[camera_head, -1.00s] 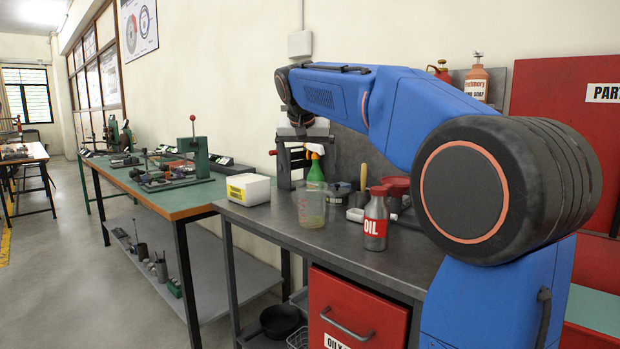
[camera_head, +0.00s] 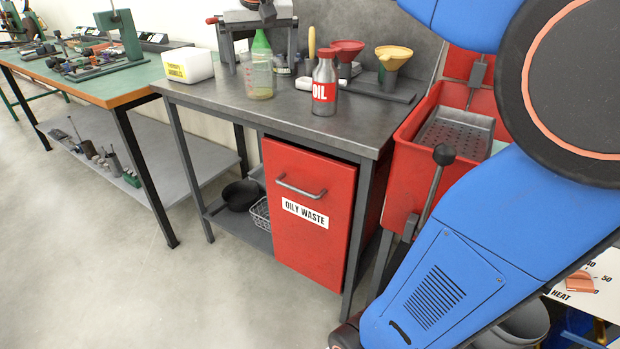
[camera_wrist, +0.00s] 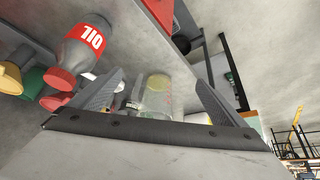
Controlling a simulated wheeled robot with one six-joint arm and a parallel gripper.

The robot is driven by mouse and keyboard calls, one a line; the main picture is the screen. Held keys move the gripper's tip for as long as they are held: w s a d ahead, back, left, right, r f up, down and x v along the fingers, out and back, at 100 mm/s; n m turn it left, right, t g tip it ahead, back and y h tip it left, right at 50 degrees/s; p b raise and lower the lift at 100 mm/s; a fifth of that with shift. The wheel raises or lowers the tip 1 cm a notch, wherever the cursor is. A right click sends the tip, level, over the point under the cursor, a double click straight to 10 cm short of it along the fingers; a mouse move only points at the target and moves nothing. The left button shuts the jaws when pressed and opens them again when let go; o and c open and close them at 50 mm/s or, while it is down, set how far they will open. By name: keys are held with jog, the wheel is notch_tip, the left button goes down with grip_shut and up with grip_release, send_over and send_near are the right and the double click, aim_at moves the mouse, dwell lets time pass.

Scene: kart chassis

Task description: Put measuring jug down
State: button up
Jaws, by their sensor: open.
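The measuring jug (camera_head: 259,82) is clear with red markings and stands upright on the grey metal bench (camera_head: 205,93). In the wrist view the jug (camera_wrist: 158,97) shows between the two spread fingers of my gripper (camera_wrist: 159,78). The fingers look apart from its sides, with room on both. In the head view my gripper (camera_head: 260,48) is at the top, just behind and above the jug, and partly hard to tell from the dark equipment there. Its jaws are open. The wrist picture is upside down, and the palm hides part of the jug's near side.
An oil bottle (camera_head: 324,84) stands close to the jug's right. A green bottle (camera_head: 262,44) is just behind it. A white and yellow box (camera_head: 186,65) is to the left. Red (camera_head: 347,52) and yellow (camera_head: 394,58) funnels stand behind right. The bench's front strip is clear.

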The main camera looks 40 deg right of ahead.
jog(key=s+a+f+n+y, duration=0.1)
jog(key=s+a+f+n, duration=0.1)
jog(key=s+f, duration=1.1)
jog(key=s+a+f+n+y, duration=0.1)
jog(key=s+a+f+n, duration=0.1)
jog(key=s+f, duration=1.2)
jog(key=shift+a+f+n+y, duration=0.15)
jog(key=shift+a+n+y, duration=0.15)
jog(key=shift+a, duration=0.4)
